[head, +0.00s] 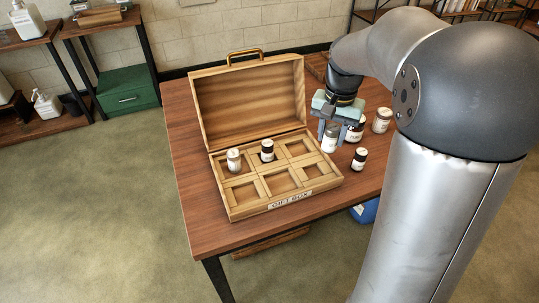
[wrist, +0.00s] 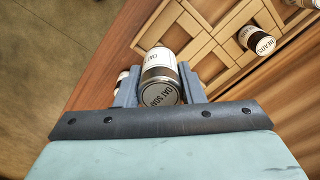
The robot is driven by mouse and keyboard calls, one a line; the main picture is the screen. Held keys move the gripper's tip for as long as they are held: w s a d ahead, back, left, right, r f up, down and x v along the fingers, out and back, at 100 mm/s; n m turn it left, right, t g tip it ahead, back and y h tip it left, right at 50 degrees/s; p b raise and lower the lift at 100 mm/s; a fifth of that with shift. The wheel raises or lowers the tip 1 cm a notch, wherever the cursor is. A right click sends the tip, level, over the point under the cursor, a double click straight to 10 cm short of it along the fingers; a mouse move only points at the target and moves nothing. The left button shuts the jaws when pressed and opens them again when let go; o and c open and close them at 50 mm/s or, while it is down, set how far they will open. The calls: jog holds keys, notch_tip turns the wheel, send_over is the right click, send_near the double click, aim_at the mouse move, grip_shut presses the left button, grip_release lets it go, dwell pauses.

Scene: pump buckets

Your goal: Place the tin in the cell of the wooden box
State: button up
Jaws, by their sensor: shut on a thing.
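My gripper (head: 331,128) is shut on a tin (head: 331,139) with a white label and metal ends. In the wrist view the tin (wrist: 160,68) sits between the two fingers of my gripper (wrist: 160,86), and its lid reads like "OAT SOAP". The tin is just right of the open wooden box (head: 283,207); its height above the table is hard to judge. The box has two rows of three cells. A pale tin (head: 234,160) stands in the back left cell and a dark-capped jar (head: 267,151) in the back middle cell. The back right cell (head: 299,148) and the front row are empty.
Right of the box stand a dark bottle (head: 360,158), a dark jar (head: 356,132) partly behind my gripper, and a pale tin (head: 381,121). The raised box lid (head: 250,100) stands at the back. The wooden table (head: 190,140) is clear on the left.

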jog(key=w+a+f, duration=0.1)
jog(key=w+f, duration=0.2)
jog(key=w, duration=0.1)
jog(key=w+a+f+p, duration=0.1)
jog(key=w+a+f, duration=0.1)
jog(key=w, duration=0.1)
jog(key=w+a+f, duration=0.1)
jog(key=w+f, duration=0.2)
jog(key=w, duration=0.1)
jog(key=shift+w+a+f+p, duration=0.3)
jog(key=shift+w+p, duration=0.05)
jog(key=shift+w+a+f, duration=0.25)
jog(key=shift+w+f, duration=0.25)
jog(key=shift+f, duration=1.65)
jog(key=shift+f, duration=0.1)
jog(key=shift+f, duration=0.15)
jog(key=o, duration=1)
